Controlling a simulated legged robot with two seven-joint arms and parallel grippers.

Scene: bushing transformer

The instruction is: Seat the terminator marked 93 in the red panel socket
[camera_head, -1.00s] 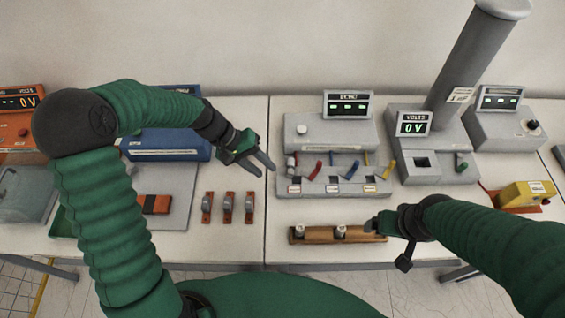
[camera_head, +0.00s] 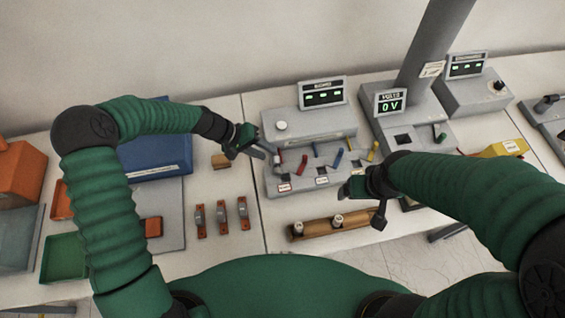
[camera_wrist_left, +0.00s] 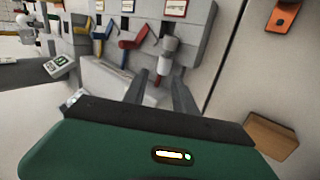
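The grey panel (camera_head: 300,182) has a row of dark sockets with small labels; the red-labelled one (camera_head: 284,187) is at its left. A pale grey-white cylinder (camera_head: 276,160) stands at the panel's left end. In the left wrist view the cylinder (camera_wrist_left: 168,62) shows just beyond and between my fingertips, apparently not gripped. My left gripper (camera_head: 258,152) is open beside it. Two white-topped terminators (camera_head: 298,228) (camera_head: 338,221) stand in a wooden rack (camera_head: 318,232). No 93 mark is legible. My right gripper (camera_head: 346,188) hovers near the panel's front right; its fingers are unclear.
A grey voltmeter box (camera_head: 402,130) with a column stands to the right. Three orange clips (camera_head: 221,217) and a small brown block (camera_head: 220,161) lie left of the panel.

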